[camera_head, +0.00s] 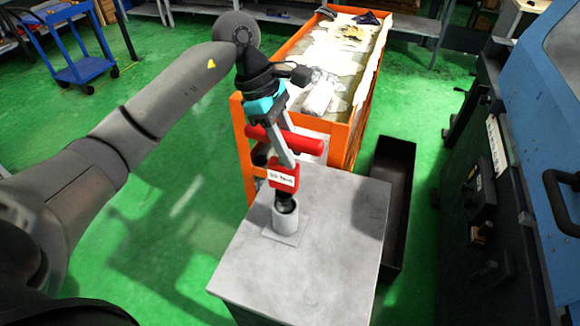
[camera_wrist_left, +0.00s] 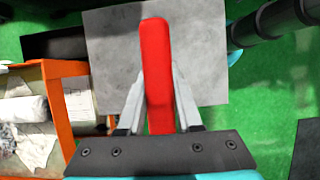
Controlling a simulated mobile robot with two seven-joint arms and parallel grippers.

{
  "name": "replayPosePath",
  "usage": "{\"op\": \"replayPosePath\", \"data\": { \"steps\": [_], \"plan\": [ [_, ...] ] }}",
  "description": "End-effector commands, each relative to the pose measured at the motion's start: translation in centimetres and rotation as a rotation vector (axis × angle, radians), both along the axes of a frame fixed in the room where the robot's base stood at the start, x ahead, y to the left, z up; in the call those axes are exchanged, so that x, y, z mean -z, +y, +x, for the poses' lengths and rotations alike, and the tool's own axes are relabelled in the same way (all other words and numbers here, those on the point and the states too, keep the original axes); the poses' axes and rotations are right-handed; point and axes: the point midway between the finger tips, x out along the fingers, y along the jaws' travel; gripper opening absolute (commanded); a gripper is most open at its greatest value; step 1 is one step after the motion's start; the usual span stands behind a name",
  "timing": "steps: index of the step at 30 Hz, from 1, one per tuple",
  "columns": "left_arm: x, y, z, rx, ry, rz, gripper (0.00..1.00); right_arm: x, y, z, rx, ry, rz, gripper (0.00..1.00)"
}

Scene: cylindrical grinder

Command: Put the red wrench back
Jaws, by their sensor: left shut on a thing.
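The red wrench (camera_head: 283,180) is upright in the head view, with a white label on its red body and a black lower end. A red crossbar above the label appears to be its handle. My left gripper (camera_head: 287,150) is shut on the wrench from above. The left wrist view shows the red wrench (camera_wrist_left: 156,70) between the two fingers of my left gripper (camera_wrist_left: 162,75). The grey cylindrical holder (camera_head: 286,222) is directly below. The black end is at its opening; how deep it sits is hidden. My right gripper is not in view.
The holder stands on a grey cabinet top (camera_head: 330,215), otherwise bare. An orange cart (camera_head: 246,150) with cloths and parts stands behind it. A dark open bin (camera_head: 402,165) is on the floor to the right, beside the blue and black machine (camera_head: 500,190). Green floor is clear at left.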

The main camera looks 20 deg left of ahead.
Motion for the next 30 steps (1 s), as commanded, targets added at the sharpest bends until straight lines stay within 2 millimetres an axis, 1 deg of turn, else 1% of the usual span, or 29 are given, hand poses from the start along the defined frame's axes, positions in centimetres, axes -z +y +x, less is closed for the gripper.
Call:
{"op": "replayPosePath", "data": {
  "steps": [8, 15, 23, 27, 28, 30],
  "plan": [
    [1.9, -0.1, 0.1, 0.000, -0.003, -0.004, 0.00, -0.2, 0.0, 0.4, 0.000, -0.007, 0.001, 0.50],
    [5.2, 0.0, 0.1, -0.001, -0.002, -0.003, 0.00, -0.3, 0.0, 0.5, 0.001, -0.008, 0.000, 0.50],
    [5.4, 0.0, 0.1, 0.000, -0.006, -0.003, 0.00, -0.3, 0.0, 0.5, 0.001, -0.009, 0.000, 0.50],
    [5.8, 0.0, 0.1, 0.000, -0.005, -0.002, 0.00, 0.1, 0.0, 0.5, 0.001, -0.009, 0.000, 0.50],
    [5.8, 0.0, 0.0, 0.001, -0.001, 0.000, 0.36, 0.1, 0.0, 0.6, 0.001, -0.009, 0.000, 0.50],
    [5.8, 0.0, 0.0, 0.001, -0.001, -0.001, 0.44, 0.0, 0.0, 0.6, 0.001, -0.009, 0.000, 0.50]
  ]
}}
